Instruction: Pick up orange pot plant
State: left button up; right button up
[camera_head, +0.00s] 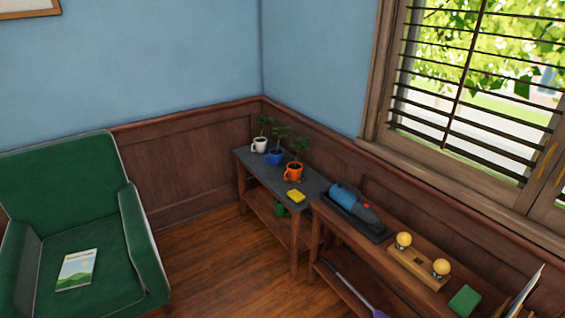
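The orange pot plant (293,172) is an orange mug-shaped pot with a green plant in it. It stands upright on the dark top of a side table (314,186) in the corner of the room. A blue pot plant (275,157) and a white pot plant (260,145) stand behind it to the left. A yellow object (296,196) lies in front of it on the same table. Neither of my grippers shows in the head view.
A longer wooden shelf (330,219) adjoins on the right, holding a blue-grey device (352,202), a stand with yellow balls (415,267) and a green block (464,300). A green armchair (60,190) stands at left. Wooden floor (215,265) between is clear.

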aim_at(294, 168)
jog(key=i+j, duration=0.15)
jog(key=i, duration=0.45)
jog(key=i+j, duration=0.15)
jog(key=i, duration=0.4)
jog(key=i+j, duration=0.2)
jog(key=i, duration=0.4)
jog(key=u, duration=0.05)
